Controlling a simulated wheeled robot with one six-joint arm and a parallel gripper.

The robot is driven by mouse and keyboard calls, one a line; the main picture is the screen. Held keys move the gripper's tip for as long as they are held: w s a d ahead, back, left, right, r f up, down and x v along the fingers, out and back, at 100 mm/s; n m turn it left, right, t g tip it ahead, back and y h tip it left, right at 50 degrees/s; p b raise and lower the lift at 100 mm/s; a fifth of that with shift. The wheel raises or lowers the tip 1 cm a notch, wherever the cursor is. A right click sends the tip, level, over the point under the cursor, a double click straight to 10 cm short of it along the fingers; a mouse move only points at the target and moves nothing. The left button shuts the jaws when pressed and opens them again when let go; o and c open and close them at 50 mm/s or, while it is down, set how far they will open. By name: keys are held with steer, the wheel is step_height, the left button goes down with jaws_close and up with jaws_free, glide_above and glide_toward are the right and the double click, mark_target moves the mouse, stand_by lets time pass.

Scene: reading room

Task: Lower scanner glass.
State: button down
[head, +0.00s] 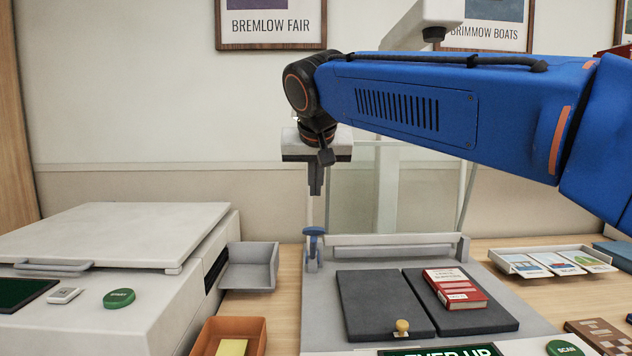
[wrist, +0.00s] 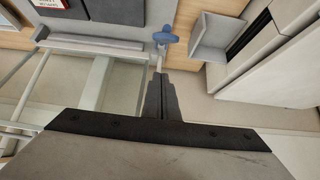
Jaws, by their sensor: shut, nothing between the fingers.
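The scanner's glass (head: 350,190) stands raised and near upright behind the book cradle, in a grey frame; it also shows in the wrist view (wrist: 122,88). A blue-handled lever (head: 314,234) stands at the cradle's back left corner, and its blue handle (wrist: 166,37) shows in the wrist view. My gripper (head: 316,191) points down, shut and empty, above the lever and apart from it; its fingers also show in the wrist view (wrist: 160,78). A red book (head: 455,288) lies on the right dark pad (head: 495,320) of the cradle. The left pad (head: 375,305) is bare but for a brass knob (head: 402,327) at its front.
A white flatbed machine (head: 110,235) with a green button (head: 118,298) stands left. A grey tray (head: 250,268) and an orange box (head: 208,335) lie between. A card tray (head: 520,265) is at right. A partly cut-off display (head: 440,350) ends in "UP", beside a green SCAN button (head: 564,348).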

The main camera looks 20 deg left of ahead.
mark_target(316, 229)
steer(key=x, duration=0.6)
steer(key=shift+f, duration=0.1)
steer(key=shift+s+d+f, duration=0.3)
steer(key=shift+s+f, duration=0.5)
steer(key=shift+s, duration=0.05)
steer(key=shift+s+d+f, duration=0.1)
steer(key=shift+s+f, duration=0.25)
steer(key=shift+f, duration=0.3)
steer(key=shift+s+d+f+t, duration=0.2)
steer(key=shift+s+f+t, duration=0.1)
steer(key=shift+s+f, duration=0.25)
steer(key=shift+t+y, duration=0.3)
steer(key=shift+t, duration=0.1)
steer(key=shift+s+d+f, duration=0.35)
steer(key=shift+s+f, duration=0.75)
steer(key=shift+f, duration=1.3)
steer(key=shift+s+d+f, duration=0.35)
steer(key=shift+s+f, duration=0.75)
steer(key=shift+f, duration=1.3)
steer(key=shift+s+d+f, duration=0.35)
steer(key=shift+s+f, duration=0.75)
steer(key=shift+f, duration=1.3)
steer(key=shift+f, duration=0.15)
